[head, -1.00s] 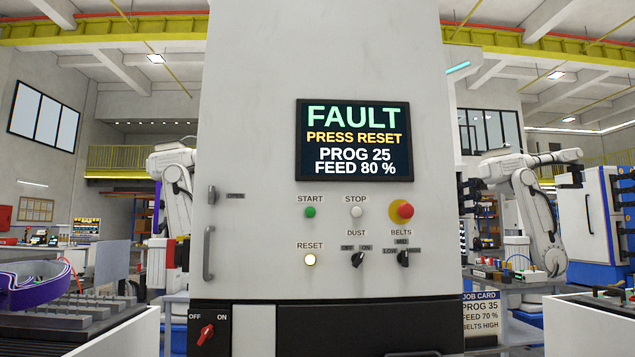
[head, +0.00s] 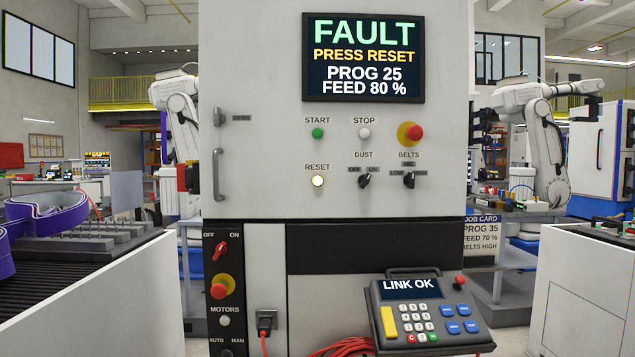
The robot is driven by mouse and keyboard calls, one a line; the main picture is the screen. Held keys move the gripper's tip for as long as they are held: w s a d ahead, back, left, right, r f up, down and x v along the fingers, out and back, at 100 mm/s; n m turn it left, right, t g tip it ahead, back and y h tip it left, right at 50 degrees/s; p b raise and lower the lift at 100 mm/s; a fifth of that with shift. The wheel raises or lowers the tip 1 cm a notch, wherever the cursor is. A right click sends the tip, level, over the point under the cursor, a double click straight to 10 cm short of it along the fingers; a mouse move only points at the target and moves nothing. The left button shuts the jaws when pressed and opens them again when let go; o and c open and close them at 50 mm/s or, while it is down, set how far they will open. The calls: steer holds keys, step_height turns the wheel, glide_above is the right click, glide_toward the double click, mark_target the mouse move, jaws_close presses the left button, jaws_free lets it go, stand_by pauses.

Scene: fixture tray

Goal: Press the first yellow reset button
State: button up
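A round reset button (head: 317,181), lit pale yellow, sits under the label RESET on the white front panel of a machine cabinet (head: 258,70). It is below the green start button (head: 317,133) and left of the dust switch (head: 364,180). The screen (head: 363,57) above reads FAULT, PRESS RESET, PROG 25, FEED 80 %. My gripper is not in the head view, and nothing covers the button.
A red emergency stop (head: 410,133) on a yellow base is right of the white stop button (head: 364,132). A keypad console (head: 430,312) reading LINK OK juts out below. A door handle (head: 218,175) stands left. White-sided benches (head: 100,300) flank the cabinet.

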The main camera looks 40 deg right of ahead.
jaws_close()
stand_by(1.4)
